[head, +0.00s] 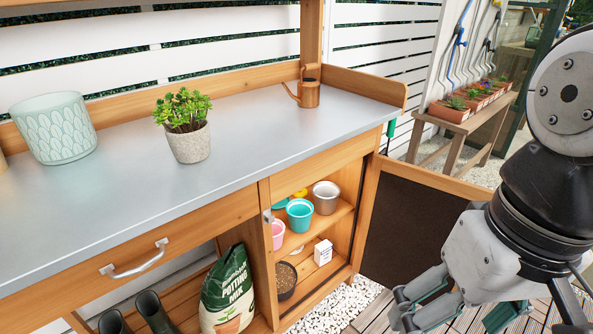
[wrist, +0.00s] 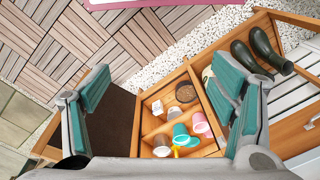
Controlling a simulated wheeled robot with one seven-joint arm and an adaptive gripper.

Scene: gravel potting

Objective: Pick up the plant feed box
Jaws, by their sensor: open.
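The plant feed box, a small white carton (head: 323,252), stands on the lower shelf of the open cupboard, toward its right side. It also shows in the wrist view as a small white box (wrist: 157,107) between my fingers, some way beyond them.
Teal (head: 299,214), pink (head: 278,233) and metal (head: 326,197) pots sit on the upper shelf. A dark bowl (head: 285,279) stands left of the box. A potting mix bag (head: 227,295) stands left of the cupboard.

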